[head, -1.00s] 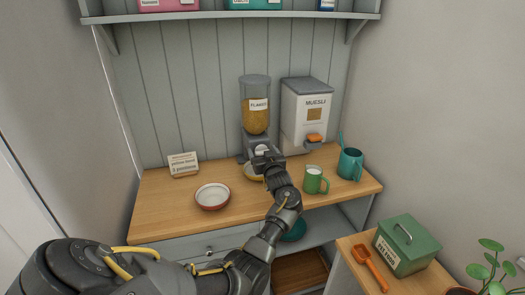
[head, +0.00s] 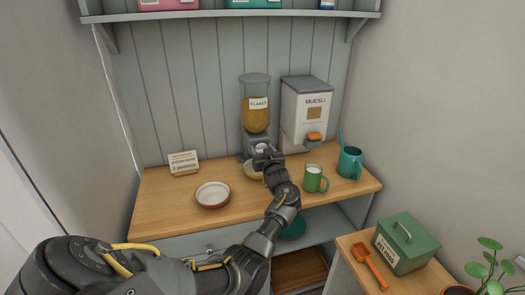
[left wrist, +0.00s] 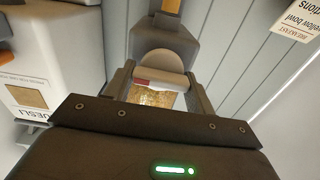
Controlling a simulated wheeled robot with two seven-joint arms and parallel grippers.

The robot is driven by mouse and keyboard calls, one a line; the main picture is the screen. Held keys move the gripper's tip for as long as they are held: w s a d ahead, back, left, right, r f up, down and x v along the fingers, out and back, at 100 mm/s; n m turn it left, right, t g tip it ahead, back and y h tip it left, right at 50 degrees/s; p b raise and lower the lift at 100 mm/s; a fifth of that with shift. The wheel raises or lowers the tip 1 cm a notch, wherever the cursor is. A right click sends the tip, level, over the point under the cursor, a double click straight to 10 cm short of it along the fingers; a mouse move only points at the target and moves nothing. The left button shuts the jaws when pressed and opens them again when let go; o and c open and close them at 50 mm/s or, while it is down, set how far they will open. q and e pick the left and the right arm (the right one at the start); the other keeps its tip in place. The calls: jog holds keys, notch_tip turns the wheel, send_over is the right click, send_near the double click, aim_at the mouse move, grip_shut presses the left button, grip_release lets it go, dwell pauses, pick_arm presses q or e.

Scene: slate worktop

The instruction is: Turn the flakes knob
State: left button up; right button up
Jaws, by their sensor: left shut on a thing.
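The flakes dispenser (head: 256,105) stands at the back of the wooden counter, a clear cylinder of golden flakes on a grey base. Its pale round knob (left wrist: 160,64) shows between the fingers in the left wrist view. My left gripper (head: 263,156) is at the dispenser's front and is shut on the knob. It hides part of the base. A yellow bowl (head: 252,172) sits under the dispenser, partly hidden by my gripper. Flakes show between my fingers in the left wrist view, below the knob. My right gripper is not in view.
A muesli dispenser (head: 304,110) stands close on the right. A green mug (head: 313,180) and teal jug (head: 350,164) are to the right. A red-rimmed bowl (head: 212,195) and a card (head: 183,163) naming a yellow bowl are left. The counter's left front is clear.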

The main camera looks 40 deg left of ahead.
pick_arm(q)
jog(key=m+p, duration=0.3)
jog(key=shift+r, duration=0.2)
jog(key=m+p, duration=0.1)
jog(key=m, duration=0.1)
jog(key=m+p, duration=0.2)
jog(key=shift+w+d+f+m, duration=0.1)
jog(key=shift+w+m, duration=0.05)
jog(key=shift+m, duration=0.25)
jog(key=m+p, duration=0.3)
jog(key=m, duration=0.2)
jog(key=shift+f, duration=0.15)
jog(key=shift+f+m+p, duration=0.2)
jog(key=shift+m+p, duration=0.35)
jog(key=shift+m, duration=1.35)
jog(key=o, duration=1)
jog(key=shift+w, duration=0.1)
jog(key=shift+d, duration=0.1)
